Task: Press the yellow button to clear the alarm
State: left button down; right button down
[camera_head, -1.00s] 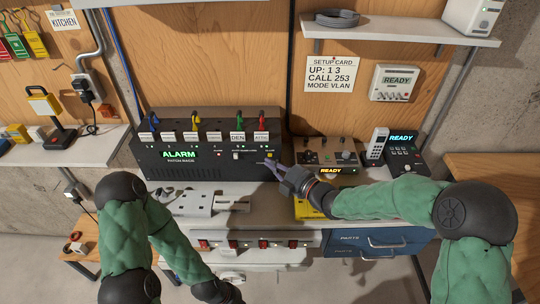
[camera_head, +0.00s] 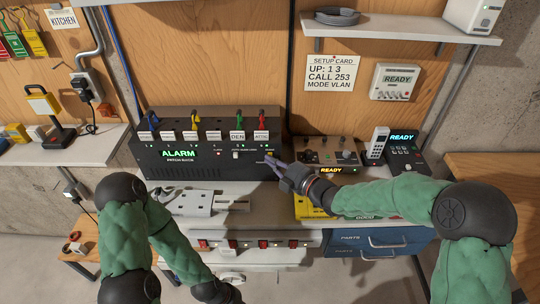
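The black patch rack (camera_head: 200,165) stands at the back of the bench, and its green display (camera_head: 179,154) reads ALARM. The small yellow button is at the rack's lower right front, around the tips of my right gripper (camera_head: 269,160). The gripper largely covers that spot, and I cannot tell whether it touches the button. My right gripper looks shut, with its fingers together and nothing in them.
A brown device (camera_head: 327,152) reading READY and a phone (camera_head: 377,143) stand right of the rack. Colored plugs (camera_head: 238,122) stick up along the rack's top. A grey metal fixture (camera_head: 200,203) lies on the bench in front. A blue drawer unit (camera_head: 375,243) is below.

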jog(key=shift+w, duration=0.35)
dwell(0.7)
jog(key=shift+s+b, duration=0.2)
jog(key=shift+b, duration=0.1)
jog(key=shift+s, duration=0.55)
jog(key=shift+s+b, duration=0.85)
jog(key=shift+s, duration=1.65)
